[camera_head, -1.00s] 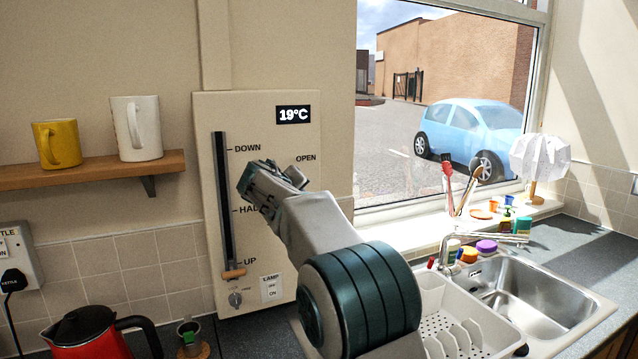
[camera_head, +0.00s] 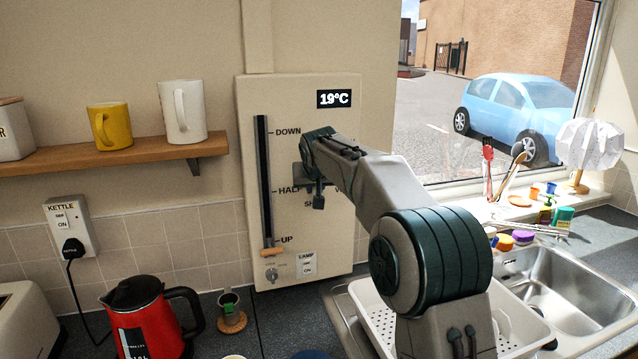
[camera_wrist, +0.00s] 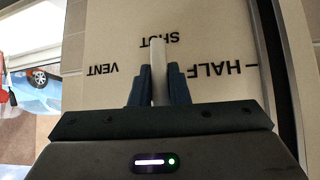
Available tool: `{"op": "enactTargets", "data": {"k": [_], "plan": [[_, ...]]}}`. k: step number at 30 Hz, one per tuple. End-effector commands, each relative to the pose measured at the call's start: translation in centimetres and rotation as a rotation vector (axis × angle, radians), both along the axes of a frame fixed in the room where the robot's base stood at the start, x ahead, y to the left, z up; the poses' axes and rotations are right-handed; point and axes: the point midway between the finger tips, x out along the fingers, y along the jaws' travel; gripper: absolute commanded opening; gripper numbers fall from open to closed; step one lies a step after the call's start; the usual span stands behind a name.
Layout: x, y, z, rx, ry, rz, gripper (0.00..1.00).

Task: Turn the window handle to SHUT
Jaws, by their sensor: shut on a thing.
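The window handle (camera_wrist: 158,60) is a pale bar between the blue fingers of my gripper (camera_wrist: 158,82) in the wrist view. My gripper is shut on it. The bar's free end points at the SHUT label (camera_wrist: 159,40), which reads upside down there. The VENT label (camera_wrist: 102,69) is to the left of the bar. In the head view my gripper (camera_head: 315,180) is at the beige wall panel (camera_head: 345,240), right of the slider slot. My gripper and arm hide the handle there, and the SHUT label is partly covered.
The panel has a slider with an orange knob (camera_head: 271,251) near UP, a 19°C display (camera_head: 339,98) and a lamp switch (camera_head: 308,264). A red kettle (camera_head: 150,320) stands lower left. A shelf (camera_head: 110,155) holds two mugs. A dish rack (camera_head: 375,315) and sink are right.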

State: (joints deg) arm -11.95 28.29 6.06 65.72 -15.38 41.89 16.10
Motion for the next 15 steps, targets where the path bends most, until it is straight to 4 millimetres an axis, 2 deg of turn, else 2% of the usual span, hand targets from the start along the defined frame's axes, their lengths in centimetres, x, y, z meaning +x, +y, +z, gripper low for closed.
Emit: {"op": "enactTargets", "data": {"k": [15], "plan": [[-0.15,0.45,-0.17,0.045,0.018,0.002,0.0]]}}
